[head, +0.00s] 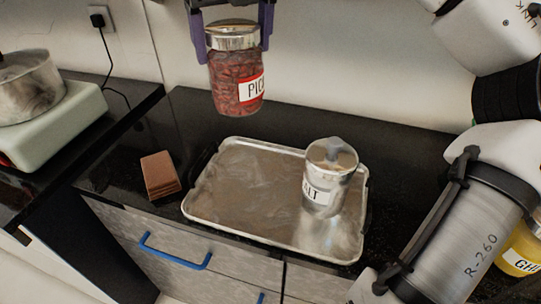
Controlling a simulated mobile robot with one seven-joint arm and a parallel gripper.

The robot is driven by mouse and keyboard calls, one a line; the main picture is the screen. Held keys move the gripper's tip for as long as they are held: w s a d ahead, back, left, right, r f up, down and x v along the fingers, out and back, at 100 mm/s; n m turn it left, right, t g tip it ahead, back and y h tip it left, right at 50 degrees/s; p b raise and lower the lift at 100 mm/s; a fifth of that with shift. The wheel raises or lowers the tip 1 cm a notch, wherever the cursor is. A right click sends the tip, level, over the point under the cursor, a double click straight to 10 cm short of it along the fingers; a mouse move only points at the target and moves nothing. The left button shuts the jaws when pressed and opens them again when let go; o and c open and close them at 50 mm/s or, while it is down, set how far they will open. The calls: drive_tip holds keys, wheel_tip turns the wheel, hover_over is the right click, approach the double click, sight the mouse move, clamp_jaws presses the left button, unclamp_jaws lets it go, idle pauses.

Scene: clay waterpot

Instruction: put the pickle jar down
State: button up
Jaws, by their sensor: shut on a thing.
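The pickle jar (234,83) is a glass jar with red contents, a silver lid and a white label reading "PIC". It is upright in the air at the top of the head view, above the back of the counter. My gripper (234,30) has a purple finger on each side of the jar's lid and is shut on it. The jar's base is clear of the counter and shows above and behind the metal tray (236,200). The upper part of my gripper is cut off by the frame.
A salt jar (326,188) stands on the tray's right part; the tray's left part is bare. A brown block (160,174) lies left of the tray. A pot (28,88) sits on a stove (52,125) at left. A yellow ghee jar (520,250) is partly hidden behind my arm.

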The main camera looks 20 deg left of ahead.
sight(241, 90)
wheel_tip(241, 90, down, 19)
drive_tip(key=b, duration=0.1)
idle(0.4)
drive_tip(key=shift+f+b, duration=0.2)
drive_tip(key=shift+b, duration=0.25)
drive_tip(key=o, duration=1.9)
drive_tip(key=shift+s, duration=0.1)
drive_tip(key=shift+r, duration=0.1)
drive_tip(key=r, duration=0.4)
drive_tip(key=s+r, duration=0.1)
drive_tip(key=r, duration=0.3)
drive_tip(key=d+r+p, duration=0.1)
drive_tip(key=r, duration=0.3)
drive_tip(key=shift+s+d, duration=0.1)
drive_tip(key=shift+s, duration=0.05)
